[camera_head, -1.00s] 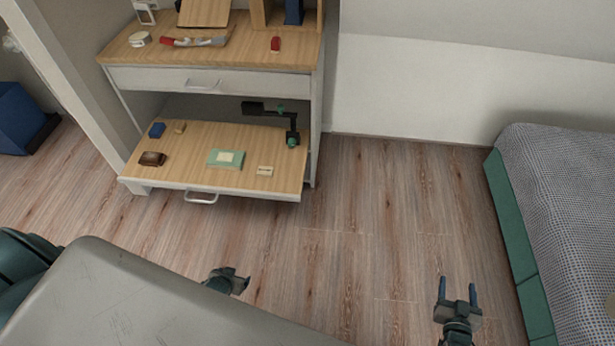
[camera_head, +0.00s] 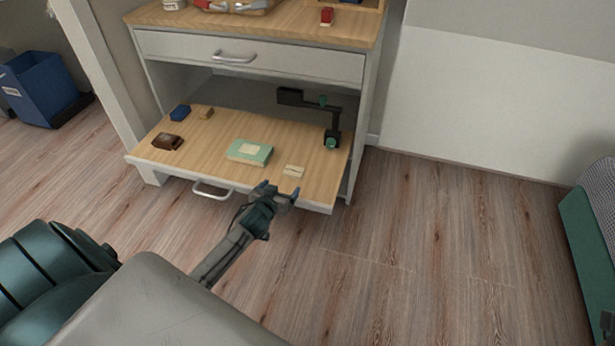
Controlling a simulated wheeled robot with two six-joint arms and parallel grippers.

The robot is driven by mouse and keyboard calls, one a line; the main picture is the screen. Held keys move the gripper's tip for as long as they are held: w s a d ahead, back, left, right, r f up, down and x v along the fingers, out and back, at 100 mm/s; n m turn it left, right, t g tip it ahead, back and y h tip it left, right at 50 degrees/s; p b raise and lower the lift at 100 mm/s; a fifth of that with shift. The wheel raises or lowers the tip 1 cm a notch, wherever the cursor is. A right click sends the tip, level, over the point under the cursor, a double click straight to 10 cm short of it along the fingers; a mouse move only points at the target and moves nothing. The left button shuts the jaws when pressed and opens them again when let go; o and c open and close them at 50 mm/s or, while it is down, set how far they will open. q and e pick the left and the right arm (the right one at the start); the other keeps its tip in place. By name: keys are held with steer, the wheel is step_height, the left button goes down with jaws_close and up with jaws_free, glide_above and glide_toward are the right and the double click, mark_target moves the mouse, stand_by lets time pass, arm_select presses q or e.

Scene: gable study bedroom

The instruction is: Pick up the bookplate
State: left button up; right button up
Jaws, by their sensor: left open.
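A small cream piece with a dark line across it (camera_head: 294,171), possibly the bookplate, lies flat near the front edge of the pull-out wooden shelf (camera_head: 215,133). Left of it lies a green book-like block (camera_head: 249,152) with a cream label on top; I cannot tell for sure which is the bookplate. My left gripper (camera_head: 279,190) is open and empty at the shelf's front edge, just in front of the cream piece and apart from it.
On the shelf are a brown object (camera_head: 168,142), a blue block (camera_head: 180,112), a small wooden block (camera_head: 207,112) and a black jointed stand (camera_head: 332,118). A closed drawer (camera_head: 250,57) is above. A bed (camera_head: 590,235) stands right; floor between is clear.

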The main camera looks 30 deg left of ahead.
mark_target(293, 173)
arm_select(q)
steer(key=b+x, duration=0.3)
steer(key=x, duration=0.6)
steer(key=shift+w+f, duration=0.1)
steer(key=shift+w, duration=0.25)
steer(key=c, duration=1.1)
